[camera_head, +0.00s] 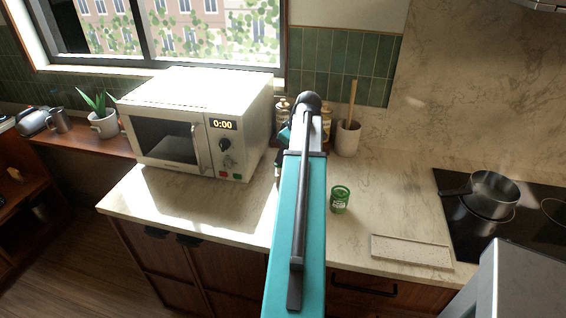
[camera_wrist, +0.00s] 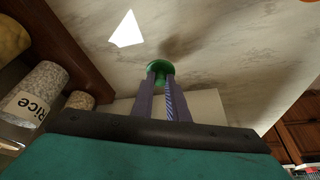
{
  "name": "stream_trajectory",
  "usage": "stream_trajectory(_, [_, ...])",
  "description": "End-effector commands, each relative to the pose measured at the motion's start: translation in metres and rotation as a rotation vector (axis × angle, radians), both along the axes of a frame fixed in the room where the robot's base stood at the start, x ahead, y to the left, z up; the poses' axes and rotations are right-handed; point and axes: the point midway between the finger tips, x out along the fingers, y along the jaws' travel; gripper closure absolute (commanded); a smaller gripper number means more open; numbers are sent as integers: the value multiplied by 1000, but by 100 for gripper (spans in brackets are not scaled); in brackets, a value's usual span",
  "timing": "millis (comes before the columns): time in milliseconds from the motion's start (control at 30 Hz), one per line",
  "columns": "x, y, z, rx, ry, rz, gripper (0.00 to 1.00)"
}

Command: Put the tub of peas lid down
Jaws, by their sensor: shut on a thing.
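The tub of peas (camera_head: 340,200) is a small green tub with a pale label, just right of my teal arm over the counter in the head view. It looks roughly upright there. I cannot tell whether its lid is the upper or lower end, or whether it touches the counter. In the wrist view my gripper (camera_wrist: 165,92) is shut on a green thing (camera_wrist: 160,67), which I take to be the tub; a round green end shows at the fingertips. My gripper is hidden behind my arm in the head view.
A pale flat board (camera_head: 411,251) lies at the counter's front edge. A pan (camera_head: 494,190) sits on the hob at right. A microwave (camera_head: 200,125) stands at left, a utensil crock (camera_head: 347,138) at back. Rice jars (camera_wrist: 40,90) show in the wrist view. Counter between tub and hob is clear.

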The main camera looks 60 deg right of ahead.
Motion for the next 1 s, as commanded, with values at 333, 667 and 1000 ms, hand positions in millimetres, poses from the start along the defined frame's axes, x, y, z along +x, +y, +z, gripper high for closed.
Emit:
stream_trajectory(333, [3, -10, -1, 1, 1, -1, 100])
stream_trajectory(667, [2, -8, -30, 1, 1, 0, 100])
stream_trajectory(1000, [2, -8, -36, 0, 0, -1, 100])
